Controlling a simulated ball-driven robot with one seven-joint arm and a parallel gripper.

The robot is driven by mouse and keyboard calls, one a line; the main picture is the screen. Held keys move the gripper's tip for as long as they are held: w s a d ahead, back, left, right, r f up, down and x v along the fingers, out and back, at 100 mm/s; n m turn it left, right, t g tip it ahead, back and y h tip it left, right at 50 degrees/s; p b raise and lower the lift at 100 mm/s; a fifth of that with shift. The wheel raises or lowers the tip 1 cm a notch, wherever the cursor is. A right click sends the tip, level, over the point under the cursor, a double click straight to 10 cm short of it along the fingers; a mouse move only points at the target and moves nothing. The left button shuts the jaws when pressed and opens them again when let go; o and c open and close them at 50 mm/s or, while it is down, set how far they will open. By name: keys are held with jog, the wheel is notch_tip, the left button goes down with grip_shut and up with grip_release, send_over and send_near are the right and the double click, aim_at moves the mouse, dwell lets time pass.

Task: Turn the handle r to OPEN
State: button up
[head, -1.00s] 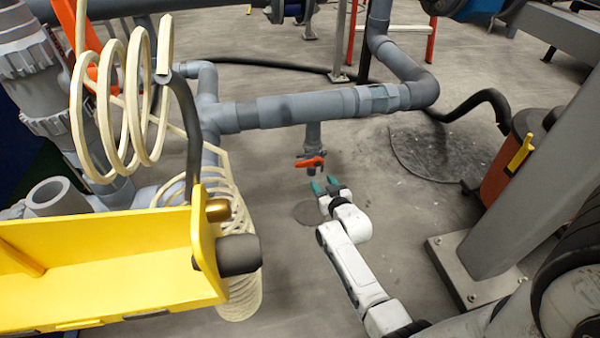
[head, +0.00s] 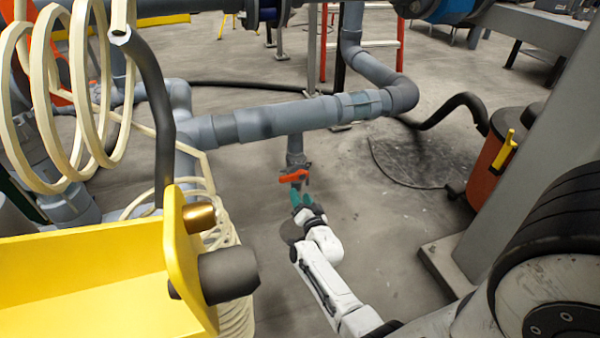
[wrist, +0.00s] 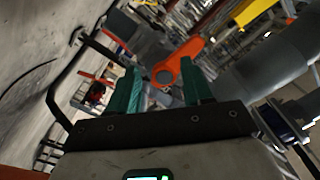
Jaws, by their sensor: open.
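The handle r is an orange-red valve lever (head: 293,177) on a short grey pipe stub that hangs below the horizontal grey pipe. In the wrist view the orange handle (wrist: 178,66) shows ahead, between and just beyond my fingers, with a round hub at its lower end. My gripper (head: 301,199) with its green fingers is just below the handle in the head view. It also shows in the wrist view (wrist: 165,90), its two fingers apart with nothing held. I cannot tell whether a finger touches the handle.
The horizontal grey pipe (head: 285,119) runs above the handle. A yellow bracket (head: 90,265) and a cream coiled hose (head: 60,95) stand at the left. A grey post (head: 510,150) and an orange-red container (head: 495,165) are at the right.

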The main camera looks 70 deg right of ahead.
aim_at(291, 179)
jog(key=w+d+r+m, duration=0.1)
jog(key=m, duration=0.2)
jog(key=w+d+m+b, duration=0.1)
jog(key=w+m, duration=0.1)
jog(key=m, duration=0.1)
jog(key=w+d+r+m+b, duration=0.1)
jog(key=w+m, duration=0.1)
jog(key=m, duration=0.2)
jog(key=shift+d+r, duration=0.3)
jog(key=shift+b+x, duration=0.5)
jog(key=shift+x, duration=0.3)
jog(key=shift+r, duration=0.2)
jog(key=shift+c, duration=0.2)
